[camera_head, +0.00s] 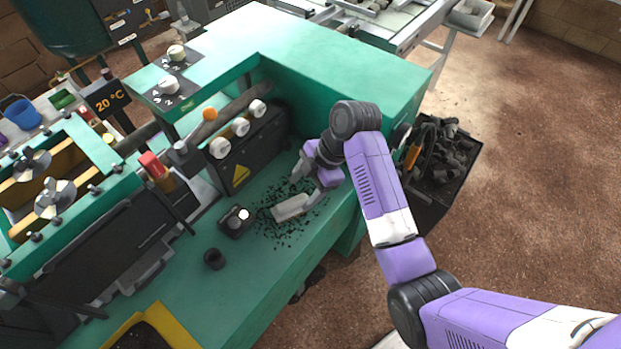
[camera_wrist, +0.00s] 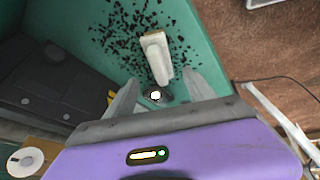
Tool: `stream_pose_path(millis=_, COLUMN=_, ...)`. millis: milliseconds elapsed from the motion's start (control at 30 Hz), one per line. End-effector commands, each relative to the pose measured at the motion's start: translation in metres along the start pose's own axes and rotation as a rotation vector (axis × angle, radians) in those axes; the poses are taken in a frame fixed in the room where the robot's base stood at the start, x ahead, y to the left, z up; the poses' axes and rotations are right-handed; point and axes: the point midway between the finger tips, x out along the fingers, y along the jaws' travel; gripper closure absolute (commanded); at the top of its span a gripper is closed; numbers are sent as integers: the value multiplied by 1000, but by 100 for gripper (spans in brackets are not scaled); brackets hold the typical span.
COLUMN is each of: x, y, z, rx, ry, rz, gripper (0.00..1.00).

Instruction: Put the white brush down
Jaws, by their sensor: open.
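The white brush (camera_head: 292,207) lies on the green bench top among scattered black bits. It also shows in the wrist view (camera_wrist: 156,55), with its near end between the fingertips. My gripper (camera_head: 304,186) is just beside the brush's right end in the head view. In the wrist view, my gripper (camera_wrist: 160,82) has its two fingers spread apart, one on each side of the brush's near end, with gaps visible. Whether a finger touches the brush I cannot tell.
A dark panel with white knobs (camera_head: 246,150) rises behind. A black bin of dark scraps (camera_head: 443,165) hangs at the right.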

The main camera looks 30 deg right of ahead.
Motion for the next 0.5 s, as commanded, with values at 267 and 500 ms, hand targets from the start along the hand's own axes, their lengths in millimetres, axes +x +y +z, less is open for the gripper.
stream_pose_path(millis=267, x=-43, y=1, z=1, rx=0, ry=-1, rz=2, gripper=37)
stream_pose_path(millis=500, x=-52, y=0, z=0, rx=0, ry=0, rz=-1, gripper=37)
